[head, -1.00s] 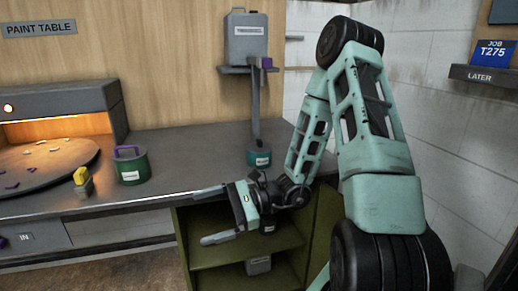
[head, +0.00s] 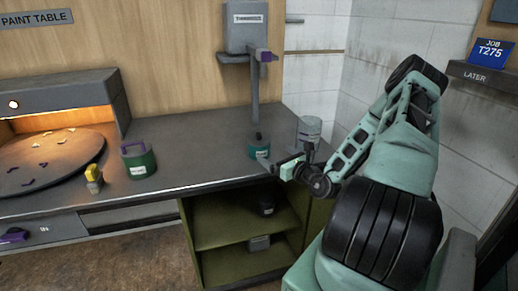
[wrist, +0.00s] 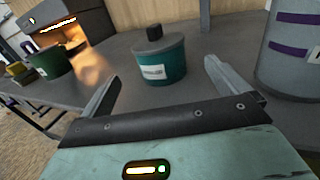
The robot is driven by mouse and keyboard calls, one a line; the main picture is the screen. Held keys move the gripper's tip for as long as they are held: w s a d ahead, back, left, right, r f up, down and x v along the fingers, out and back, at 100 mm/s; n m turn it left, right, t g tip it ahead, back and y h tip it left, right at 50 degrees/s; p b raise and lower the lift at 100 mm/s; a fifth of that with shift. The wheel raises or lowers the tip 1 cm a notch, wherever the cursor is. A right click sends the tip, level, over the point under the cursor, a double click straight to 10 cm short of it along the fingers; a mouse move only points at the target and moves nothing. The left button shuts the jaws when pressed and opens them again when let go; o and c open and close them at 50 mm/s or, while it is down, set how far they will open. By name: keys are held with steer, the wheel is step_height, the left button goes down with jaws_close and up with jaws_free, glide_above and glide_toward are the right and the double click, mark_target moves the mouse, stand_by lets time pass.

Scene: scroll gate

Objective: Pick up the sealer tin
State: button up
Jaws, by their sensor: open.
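A teal tin (head: 258,150) with a black knob and a white label stands upright on the counter near its front edge; the label is too small to read, but this looks like the sealer tin. In the wrist view the tin (wrist: 160,58) stands ahead of my gripper, between the lines of the two fingers. My gripper (head: 273,163) is open and empty at the counter's front edge, just right of the tin. In the wrist view its fingers (wrist: 162,78) are spread, with the tin apparently still beyond the tips.
A grey canister (head: 309,130) with purple bands stands close on the right. A green tin (head: 138,160) with a purple handle and a yellow-topped item (head: 94,177) stand left. A hanging grey bar (head: 254,92) is behind the teal tin. Open shelves (head: 235,235) lie below.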

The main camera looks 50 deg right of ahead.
mark_target(258, 143)
steer(key=w, duration=0.3)
steer(key=w+d+p, duration=0.1)
steer(key=w, duration=0.3)
steer(key=w+d, duration=0.1)
steer(key=w, duration=0.2)
steer(key=shift+w, duration=0.15)
steer(key=c, duration=1.3)
